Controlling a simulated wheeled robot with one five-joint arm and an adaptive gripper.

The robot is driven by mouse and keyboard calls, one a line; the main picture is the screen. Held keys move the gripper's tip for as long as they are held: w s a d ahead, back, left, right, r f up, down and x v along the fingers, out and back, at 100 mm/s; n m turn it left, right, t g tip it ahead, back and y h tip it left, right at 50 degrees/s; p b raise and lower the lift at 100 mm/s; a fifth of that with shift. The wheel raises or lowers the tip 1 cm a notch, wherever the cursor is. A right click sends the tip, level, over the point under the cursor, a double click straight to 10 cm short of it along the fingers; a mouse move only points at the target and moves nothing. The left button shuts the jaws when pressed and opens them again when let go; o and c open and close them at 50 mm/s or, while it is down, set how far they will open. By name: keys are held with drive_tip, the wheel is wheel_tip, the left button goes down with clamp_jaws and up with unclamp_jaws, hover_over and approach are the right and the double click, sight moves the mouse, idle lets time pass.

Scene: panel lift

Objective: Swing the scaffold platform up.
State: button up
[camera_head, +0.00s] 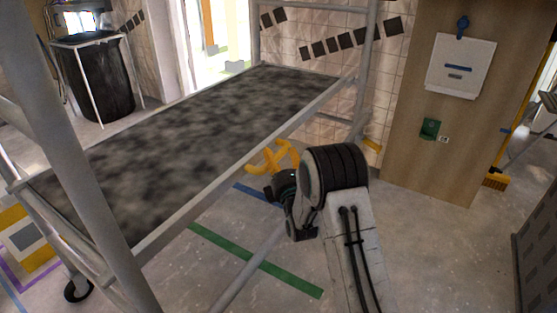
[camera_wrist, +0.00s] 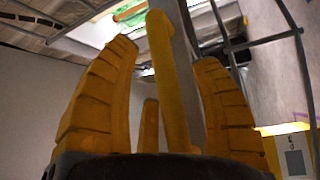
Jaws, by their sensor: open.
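The scaffold platform (camera_head: 190,140) is a dark mottled panel with a light grey rim, lying about level within the grey tube scaffold frame (camera_head: 363,60) in the head view. My gripper (camera_head: 270,158) has yellow fingers and is open at the platform's near long edge, right of its middle. In the wrist view, my gripper's (camera_wrist: 167,55) side fingers stand apart, with a yellow bar and a grey bar between them. I cannot tell whether any finger touches the rim. The underside of the platform is hidden in the head view.
A scaffold post (camera_head: 75,150) stands close at the left, with a caster wheel (camera_head: 78,290) below. A black bin (camera_head: 95,80) stands behind. A wooden panel (camera_head: 465,110) with a white box is at the right. Floor (camera_head: 430,250) at the front right is clear.

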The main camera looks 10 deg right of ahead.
drive_tip(key=shift+w+r, duration=0.15)
drive_tip(key=shift+w, duration=0.55)
drive_tip(key=shift+c, duration=0.3)
clamp_jaws()
